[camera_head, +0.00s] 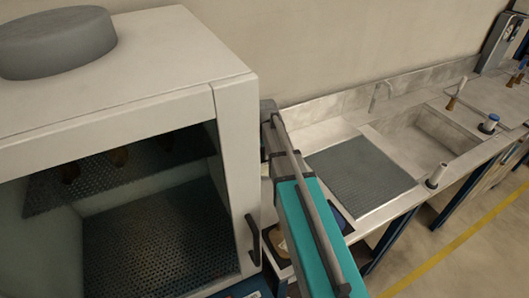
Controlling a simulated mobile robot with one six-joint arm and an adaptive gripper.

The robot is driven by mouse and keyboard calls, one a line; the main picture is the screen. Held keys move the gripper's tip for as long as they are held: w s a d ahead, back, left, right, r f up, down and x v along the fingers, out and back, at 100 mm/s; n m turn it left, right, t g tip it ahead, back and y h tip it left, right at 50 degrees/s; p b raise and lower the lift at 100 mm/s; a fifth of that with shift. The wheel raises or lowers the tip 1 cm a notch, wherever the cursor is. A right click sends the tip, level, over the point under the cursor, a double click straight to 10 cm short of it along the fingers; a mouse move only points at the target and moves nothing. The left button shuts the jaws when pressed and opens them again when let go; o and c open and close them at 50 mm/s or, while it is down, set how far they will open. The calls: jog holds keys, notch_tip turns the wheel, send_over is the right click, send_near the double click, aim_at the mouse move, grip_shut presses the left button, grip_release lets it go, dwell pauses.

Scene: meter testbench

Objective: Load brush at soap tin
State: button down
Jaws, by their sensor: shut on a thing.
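My gripper is not in view, and neither is anything held in it. A small tool with a brown lower end and a pale handle (455,94) stands at the back of the sink; it looks like a brush, but it is too small to be sure. A similar one with a blue handle (520,74) shows at the right edge.
An open-fronted white cabinet (232,120) with perforated shelves fills the left. A long teal body with a grey bar (302,240) juts up in the middle, hiding part of the bench.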

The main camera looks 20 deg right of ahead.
jog(key=shift+r+p, duration=1.55)
jog(key=shift+r, duration=0.25)
